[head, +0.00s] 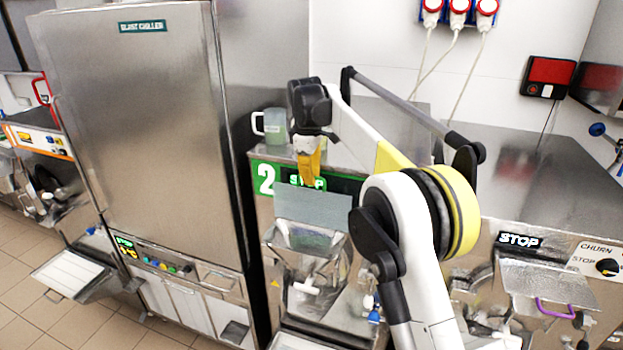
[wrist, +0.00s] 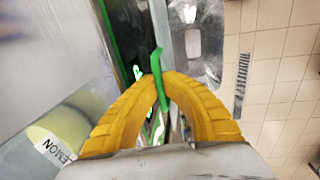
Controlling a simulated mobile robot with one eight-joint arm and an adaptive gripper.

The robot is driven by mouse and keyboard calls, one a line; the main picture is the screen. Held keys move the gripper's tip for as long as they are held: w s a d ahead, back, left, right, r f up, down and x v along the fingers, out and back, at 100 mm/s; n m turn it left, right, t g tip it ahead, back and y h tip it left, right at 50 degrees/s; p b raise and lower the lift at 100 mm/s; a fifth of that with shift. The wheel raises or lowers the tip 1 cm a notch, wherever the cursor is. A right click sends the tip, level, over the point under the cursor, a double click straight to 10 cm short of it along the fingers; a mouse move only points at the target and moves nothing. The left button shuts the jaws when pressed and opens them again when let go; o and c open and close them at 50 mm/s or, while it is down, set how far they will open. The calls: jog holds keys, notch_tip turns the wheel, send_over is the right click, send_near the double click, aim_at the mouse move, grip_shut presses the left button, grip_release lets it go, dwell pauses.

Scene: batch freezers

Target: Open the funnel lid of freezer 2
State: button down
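The gripper looks shut on this handle. The handle's lower part is partly hidden by the fingers.
A jug (head: 273,126) stands on freezer 2's top, left of my gripper; its lemon label (wrist: 56,150) shows in the wrist view. The tall blast chiller (head: 140,120) is close on the left. Another freezer with a purple handle (head: 556,309) stands at right.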

jog(key=c, duration=1.6)
grip_release()
jog(key=shift+s+r, duration=0.1)
jog(key=shift+o, duration=0.2)
notch_tip(320, 180, up, 8)
jog(key=s, duration=0.1)
jog(key=shift+a+f, duration=0.2)
jog(key=shift+f, duration=0.05)
jog(key=shift+s, duration=0.1)
jog(key=shift+f, duration=0.1)
